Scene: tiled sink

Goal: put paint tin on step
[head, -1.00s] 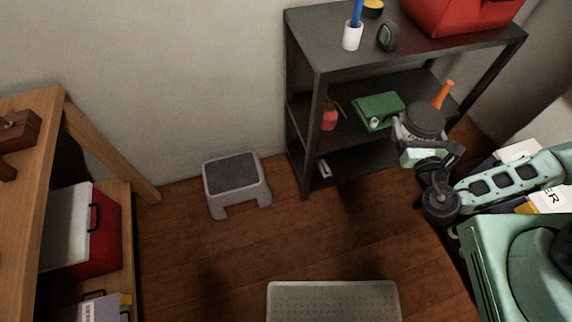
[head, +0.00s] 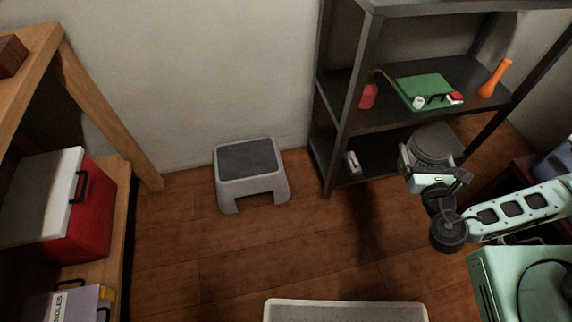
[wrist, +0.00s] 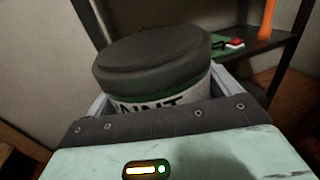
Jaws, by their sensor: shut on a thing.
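The paint tin (head: 432,147) is a round tin with a dark grey lid; in the wrist view its label reads "AINT" (wrist: 160,106). My gripper (head: 430,165) is shut on the tin and holds it upright, in the air, in front of the dark shelf unit. In the wrist view the jaws (wrist: 160,95) lie on both sides of the tin, and the gripper body hides its lower part. The step (head: 249,175) is a grey stool with a dark top pad. It stands on the floor by the wall, left of my gripper, and its top is bare.
A wooden shelf (head: 105,115) with a red cooler (head: 85,215) is at left. A pale platform (head: 345,311) lies at the front. Floor between is clear.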

